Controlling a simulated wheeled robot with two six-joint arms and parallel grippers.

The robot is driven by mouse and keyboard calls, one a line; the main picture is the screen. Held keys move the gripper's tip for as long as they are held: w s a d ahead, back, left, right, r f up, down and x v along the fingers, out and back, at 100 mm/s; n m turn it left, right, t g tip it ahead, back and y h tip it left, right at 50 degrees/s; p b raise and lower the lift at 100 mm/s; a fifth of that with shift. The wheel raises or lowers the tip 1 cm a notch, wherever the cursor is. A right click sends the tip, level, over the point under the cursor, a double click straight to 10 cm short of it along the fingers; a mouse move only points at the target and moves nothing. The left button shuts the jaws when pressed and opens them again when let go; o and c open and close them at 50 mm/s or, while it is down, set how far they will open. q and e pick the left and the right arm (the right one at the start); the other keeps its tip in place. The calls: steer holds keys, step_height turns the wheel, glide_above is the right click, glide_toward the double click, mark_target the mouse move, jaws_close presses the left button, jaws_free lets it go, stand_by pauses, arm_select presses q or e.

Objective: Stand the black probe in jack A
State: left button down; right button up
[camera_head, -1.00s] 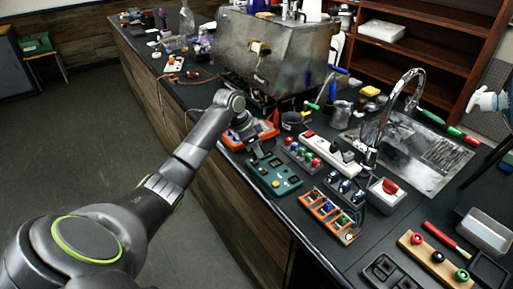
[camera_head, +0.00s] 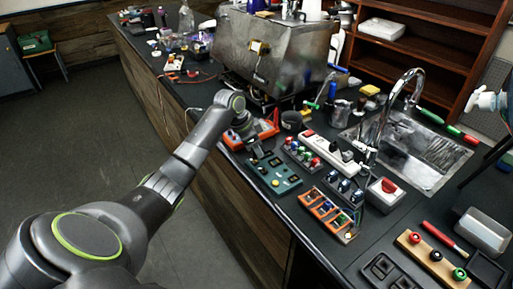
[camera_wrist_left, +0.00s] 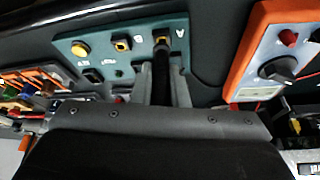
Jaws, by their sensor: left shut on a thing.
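The teal jack board (camera_head: 272,181) lies on the black counter, and it also fills the top left of the left wrist view (camera_wrist_left: 105,66). Jack A (camera_wrist_left: 161,39), a yellow-ringed socket beside the white letter A, is at the board's right end in the wrist view. My left gripper (camera_head: 254,151) is over the board's far end. In the wrist view the left gripper (camera_wrist_left: 163,85) is shut on the black probe (camera_wrist_left: 161,72). The probe points toward jack A, and its far end overlaps the socket. I cannot tell whether its tip is inside. My right gripper is not in view.
An orange-framed meter (camera_wrist_left: 247,60) with a black knob lies close beside the board. A white power strip (camera_head: 327,151), an orange rack (camera_head: 325,212) and a switch box (camera_head: 385,194) stand to the right. The steel brewer (camera_head: 275,52) stands behind.

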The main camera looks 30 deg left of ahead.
arm_select(q)
steer(key=shift+f, duration=0.35)
stand_by(0.4)
steer(key=shift+f+p, duration=0.25)
steer(key=shift+p, duration=0.3)
steer(key=shift+p, duration=0.4)
stand_by(0.6)
steer(key=c, duration=1.3)
jaws_free()
steer(key=shift+c, duration=0.2)
steer(key=b+v, duration=0.3)
steer(key=v, duration=1.4)
steer(key=shift+r, duration=0.15)
steer(key=shift+s+a, duration=0.1)
